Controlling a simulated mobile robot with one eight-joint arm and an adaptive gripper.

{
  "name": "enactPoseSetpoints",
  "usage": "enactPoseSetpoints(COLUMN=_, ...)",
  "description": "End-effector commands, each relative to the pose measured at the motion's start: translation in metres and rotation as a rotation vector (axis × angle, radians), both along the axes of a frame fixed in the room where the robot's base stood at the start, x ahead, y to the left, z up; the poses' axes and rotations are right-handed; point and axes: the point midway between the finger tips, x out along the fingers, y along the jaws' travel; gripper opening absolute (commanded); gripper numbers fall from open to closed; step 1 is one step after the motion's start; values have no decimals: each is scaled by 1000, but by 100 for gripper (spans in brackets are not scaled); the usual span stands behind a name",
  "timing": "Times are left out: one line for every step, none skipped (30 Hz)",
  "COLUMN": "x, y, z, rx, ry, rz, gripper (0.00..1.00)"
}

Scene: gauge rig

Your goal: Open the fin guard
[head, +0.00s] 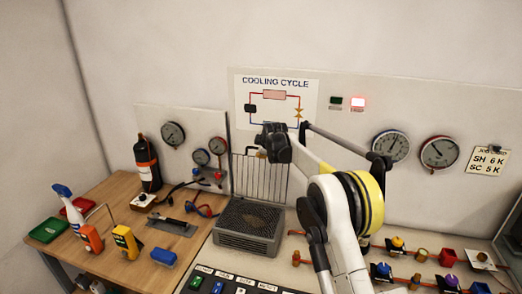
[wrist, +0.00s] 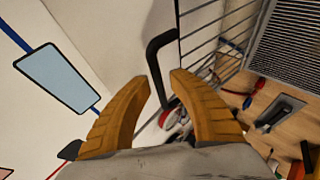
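The fin guard (head: 262,178) is a wire grille standing upright at the back of the grey finned unit (head: 247,240), whose top fins are uncovered. In the wrist view the guard's wires (wrist: 215,38) run along the top middle, beside the fins (wrist: 300,45). A black bar handle (wrist: 153,62) is on the guard's edge. My gripper (wrist: 161,80) has two orange fingers, spread apart, with the handle's lower end in the gap between the tips. I cannot tell whether they touch it. In the head view my gripper (head: 263,153) is at the guard's top, partly hidden by my wrist.
A wooden bench (head: 112,200) at left holds a spray bottle (head: 67,205), yellow and orange meters and a black cylinder (head: 147,163). Gauges and a cooling cycle poster (head: 277,100) are on the wall behind. Pipes with coloured valves (head: 398,243) lie at right.

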Motion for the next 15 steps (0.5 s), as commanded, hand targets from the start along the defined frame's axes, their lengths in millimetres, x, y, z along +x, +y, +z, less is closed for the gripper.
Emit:
enactPoseSetpoints(x=0, y=0, z=0, rx=0, ry=0, rz=0, gripper=32)
enactPoseSetpoints(x=0, y=0, z=0, rx=0, ry=0, rz=0, gripper=32)
enactPoseSetpoints(x=0, y=0, z=0, rx=0, ry=0, rz=0, gripper=32)
enactPoseSetpoints(x=0, y=0, z=0, rx=0, ry=0, rz=0, gripper=32)
enactPoseSetpoints(x=0, y=0, z=0, rx=0, ry=0, rz=0, gripper=32)
enactPoseSetpoints(x=0, y=0, z=0, rx=0, ry=0, rz=0, gripper=32)
enactPoseSetpoints(x=0, y=0, z=0, rx=0, ry=0, rz=0, gripper=32)
enactPoseSetpoints(x=0, y=0, z=0, rx=0, ry=0, rz=0, gripper=32)
enactPoseSetpoints(x=0, y=0, z=0, rx=0, ry=0, rz=0, gripper=32)
enactPoseSetpoints(x=-1, y=0, z=1, rx=0, ry=0, rz=0, gripper=32)
enactPoseSetpoints(x=-2, y=0, z=2, rx=0, ry=0, rz=0, gripper=32)
enactPoseSetpoints(x=-4, y=-1, z=3, rx=0, ry=0, rz=0, gripper=32)
enactPoseSetpoints(x=-5, y=-1, z=5, rx=0, ry=0, rz=0, gripper=32)
enactPoseSetpoints(x=-8, y=-1, z=7, rx=0, ry=0, rz=0, gripper=32)
enactPoseSetpoints(x=-12, y=-2, z=10, rx=0, ry=0, rz=0, gripper=32)
